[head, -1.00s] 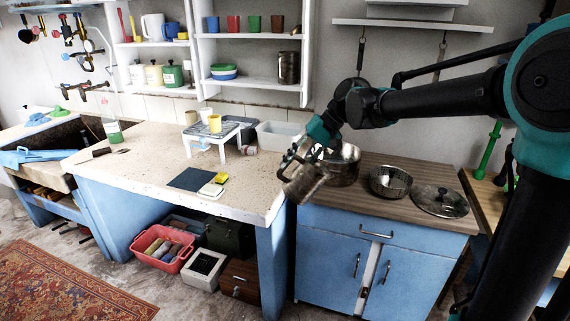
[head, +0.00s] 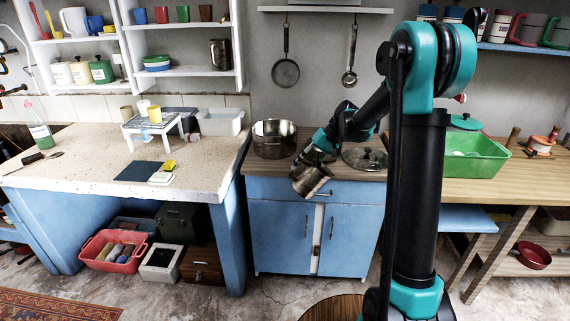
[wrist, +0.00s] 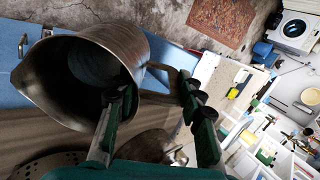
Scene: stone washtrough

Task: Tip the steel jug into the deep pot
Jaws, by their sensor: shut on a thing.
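The steel jug (head: 311,181) hangs tilted in front of the blue cabinet, just below the counter edge. It lies lower and to the right of the deep pot (head: 274,148), which stands on the wooden counter. My gripper (head: 319,161) is shut on the jug, apparently at its handle. In the wrist view the jug (wrist: 130,45) fills the upper left, its mouth and spout facing left and its inside dark. My gripper's fingers (wrist: 155,112) are at the handle side. Whether the jug holds anything cannot be told.
A glass lid (head: 365,158) lies on the counter right of the gripper. A perforated steel bowl (wrist: 55,165) shows at the wrist view's lower edge. A speckled worktop (head: 90,150) stands left of the pot, and a green basin (head: 474,158) stands on the right-hand bench.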

